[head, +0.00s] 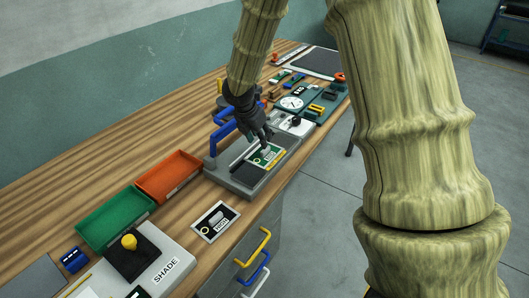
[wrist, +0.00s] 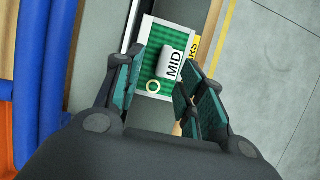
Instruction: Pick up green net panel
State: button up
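The green net panel (wrist: 165,45) has a white border, a white grip block labelled MID and a small pale ring. In the head view the panel (head: 259,161) lies in a grey fixture (head: 238,177) on the bench. My gripper (wrist: 160,95) is open above the near part of the panel.
The fixture has a blue handle (head: 223,136) at its left. A dark panel (head: 215,221) with a white border lies in front of it. Orange (head: 169,176) and green (head: 115,217) trays stand to the left. A SHADE device (head: 150,262) is at the near end. The bench's right edge is close.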

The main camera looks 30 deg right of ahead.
aim_at(264, 151)
jog(key=shift+w+d+f, duration=0.1)
jog(key=shift+d+f, duration=0.05)
jog(key=shift+f, duration=0.25)
jog(key=shift+s+d+f, duration=0.15)
jog(key=shift+s+f, duration=0.1)
jog(key=shift+f, duration=0.05)
jog(key=shift+p+x, duration=0.6)
jog(key=shift+x, duration=1.8)
jog(key=shift+s, duration=0.2)
grip_shut()
